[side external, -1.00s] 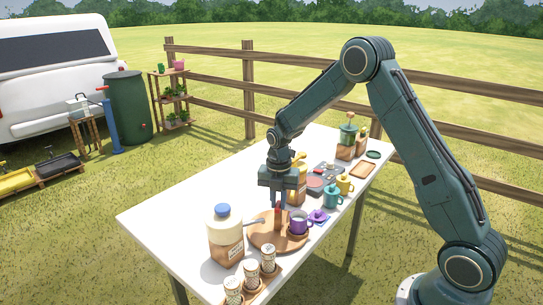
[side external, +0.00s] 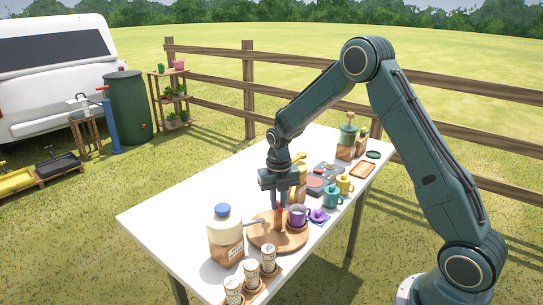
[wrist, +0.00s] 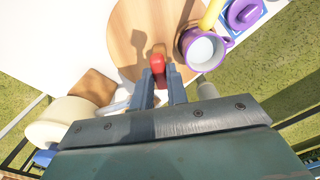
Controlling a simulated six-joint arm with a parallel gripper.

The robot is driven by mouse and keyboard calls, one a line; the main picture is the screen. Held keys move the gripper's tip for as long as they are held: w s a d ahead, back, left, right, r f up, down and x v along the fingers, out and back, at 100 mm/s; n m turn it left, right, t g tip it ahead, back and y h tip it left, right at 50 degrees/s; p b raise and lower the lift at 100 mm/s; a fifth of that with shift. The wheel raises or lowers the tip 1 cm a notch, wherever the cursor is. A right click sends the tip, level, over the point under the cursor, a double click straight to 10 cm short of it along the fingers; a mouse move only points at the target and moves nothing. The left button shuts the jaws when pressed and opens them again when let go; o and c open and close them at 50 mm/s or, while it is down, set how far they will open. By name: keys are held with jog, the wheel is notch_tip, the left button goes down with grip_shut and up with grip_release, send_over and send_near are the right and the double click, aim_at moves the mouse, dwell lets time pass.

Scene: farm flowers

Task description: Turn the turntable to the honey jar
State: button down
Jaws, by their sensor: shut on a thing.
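The round wooden turntable (side external: 263,239) lies on the white table, with a purple mug (side external: 296,216) near its rim. A red-topped peg (wrist: 157,62) stands up from the turntable. My gripper (side external: 279,205) is over the turntable, and in the wrist view its fingers (wrist: 161,78) are shut around the peg. The mug (wrist: 205,48) shows to the right of the fingers there. An amber jar (side external: 301,187) with a yellowish top stands just behind my gripper, partly hidden; it looks like the honey jar, but I cannot read a label.
A big jar with a blue cap (side external: 224,232) stands left of the turntable, with a grey rod (side external: 254,221) between them. Several labelled small jars (side external: 268,260) stand at the near edge. A teal mug (side external: 332,197), a yellow mug (side external: 345,183) and a purple lidded piece (side external: 318,216) sit right.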

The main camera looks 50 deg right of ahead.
jog(key=shift+n, duration=1.3)
jog(key=c, duration=1.4)
grip_release()
jog(key=shift+r, duration=0.15)
notch_tip(320, 180, up, 14)
jog(key=shift+f, duration=0.2)
